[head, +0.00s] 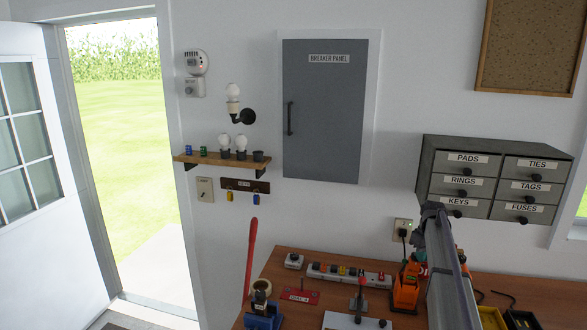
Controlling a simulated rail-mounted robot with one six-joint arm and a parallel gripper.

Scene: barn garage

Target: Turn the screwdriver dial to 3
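An orange and black power tool (405,291), which looks like the screwdriver, stands on the wooden workbench (545,292) just left of my arm. Its dial is too small or hidden to read, so I cannot tell its setting. My grey arm link rises from the lower right and covers part of the view beside the tool. My gripper cannot be made out; it seems hidden behind my own arm.
A power strip (349,274) with coloured switches, a red plate (299,296) and a blue clamp-like device (263,318) lie left of the tool. A labelled drawer cabinet (427,161) hangs above the bench. A wall outlet (402,225) with a black plug is behind.

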